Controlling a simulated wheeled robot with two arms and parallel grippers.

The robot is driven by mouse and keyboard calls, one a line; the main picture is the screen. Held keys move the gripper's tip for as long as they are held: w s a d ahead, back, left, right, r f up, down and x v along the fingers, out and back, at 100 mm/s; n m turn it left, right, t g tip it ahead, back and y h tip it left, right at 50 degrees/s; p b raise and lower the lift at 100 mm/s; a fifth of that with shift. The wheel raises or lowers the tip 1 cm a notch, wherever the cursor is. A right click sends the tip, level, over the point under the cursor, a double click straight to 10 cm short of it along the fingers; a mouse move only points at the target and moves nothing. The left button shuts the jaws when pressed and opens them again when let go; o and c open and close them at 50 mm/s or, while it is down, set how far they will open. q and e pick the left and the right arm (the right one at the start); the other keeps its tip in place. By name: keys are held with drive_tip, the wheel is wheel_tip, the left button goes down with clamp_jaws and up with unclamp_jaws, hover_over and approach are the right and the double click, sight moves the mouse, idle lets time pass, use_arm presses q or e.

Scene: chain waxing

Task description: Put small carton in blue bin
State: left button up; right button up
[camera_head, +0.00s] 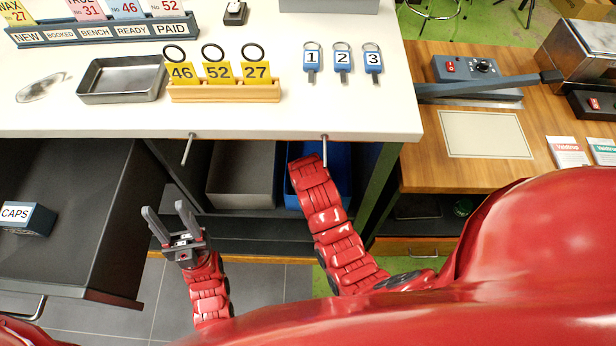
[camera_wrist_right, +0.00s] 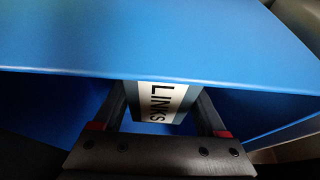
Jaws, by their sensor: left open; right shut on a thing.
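The small carton, labelled LINKS (camera_wrist_right: 162,100), is between the fingers of my right gripper (camera_wrist_right: 160,108) in the right wrist view, and the gripper is shut on it. The blue bin (camera_wrist_right: 150,40) fills much of that view; its bright edge cuts across the carton's far end, with darker blue around both fingers. In the head view the blue bin (camera_head: 341,168) stands under the white counter, partly covered by my right arm. The right gripper and LINKS carton are hidden there. My left gripper (camera_head: 166,213) is open and empty, between the drawer and the shelf.
A grey bin (camera_head: 241,175) stands left of the blue bin. A dark open drawer (camera_head: 75,185) at left holds a carton labelled CAPS (camera_head: 27,217). The white counter (camera_head: 230,120) overhangs the bins, with hooks on its front edge. A wooden bench (camera_head: 440,175) is at right.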

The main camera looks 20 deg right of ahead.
drive_tip(key=shift+f, duration=0.2)
drive_tip(key=o, duration=1.5)
drive_tip(key=shift+o, duration=0.2)
drive_tip(key=shift+r, duration=0.15)
drive_tip(key=shift+r, duration=0.15)
drive_tip(key=b+v, duration=0.1)
drive_tip(key=v, duration=0.7)
drive_tip(key=p+v, duration=0.1)
drive_tip(key=v, duration=0.2)
drive_tip(key=shift+w+r, duration=0.1)
drive_tip(key=shift+s+r+p, duration=0.25)
drive_tip(key=shift+r+p, duration=0.15)
drive_tip(key=shift+p, duration=0.05)
drive_tip(key=shift+f, duration=0.1)
